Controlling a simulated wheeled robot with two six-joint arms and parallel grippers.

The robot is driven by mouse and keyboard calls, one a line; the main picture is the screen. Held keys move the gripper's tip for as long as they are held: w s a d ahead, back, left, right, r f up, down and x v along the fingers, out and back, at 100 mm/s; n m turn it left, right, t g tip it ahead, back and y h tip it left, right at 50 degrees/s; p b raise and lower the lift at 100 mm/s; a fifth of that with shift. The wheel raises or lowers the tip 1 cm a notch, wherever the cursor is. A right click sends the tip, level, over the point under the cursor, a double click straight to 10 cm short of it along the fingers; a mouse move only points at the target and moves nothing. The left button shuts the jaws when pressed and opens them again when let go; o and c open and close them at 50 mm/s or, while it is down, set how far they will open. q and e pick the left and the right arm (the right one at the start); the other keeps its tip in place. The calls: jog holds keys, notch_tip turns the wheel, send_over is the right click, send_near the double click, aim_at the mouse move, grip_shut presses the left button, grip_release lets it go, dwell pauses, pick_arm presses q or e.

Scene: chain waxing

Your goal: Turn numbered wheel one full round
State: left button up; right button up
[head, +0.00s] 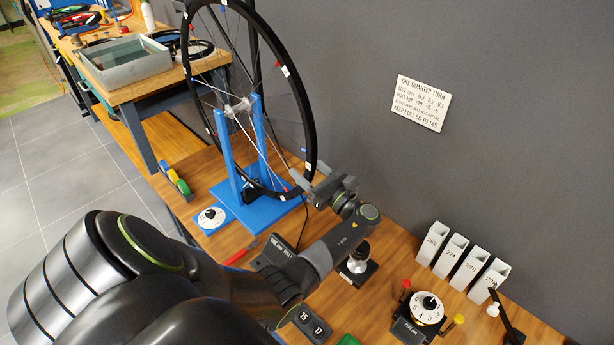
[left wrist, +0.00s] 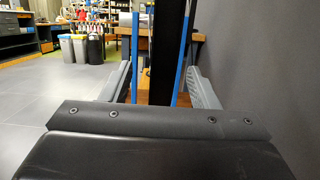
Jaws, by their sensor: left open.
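A large spoked wheel (head: 309,128) with a black rim and small white tags stands upright in a blue stand (head: 262,212). Any numbers on the tags are too small to read. My left gripper (head: 318,188) is at the lower right of the rim. In the left wrist view my left gripper (left wrist: 160,72) is open. The black rim (left wrist: 167,50) stands upright between its two fingers, with visible gaps on both sides. Blue stand posts show behind the rim. My right gripper is not in view.
A dial with numbers (head: 427,308) and several white labelled boxes (head: 468,262) stand at the right of the bench. A sign (head: 421,103) hangs on the grey wall beside the wheel. A second bench holds a grey tray (head: 126,68) at the back left.

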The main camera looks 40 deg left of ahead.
pick_arm(q)
jog(key=w+v, duration=0.1)
jog(key=v, duration=0.9)
jog(key=shift+s+b, duration=0.4)
jog(key=shift+s, duration=0.05)
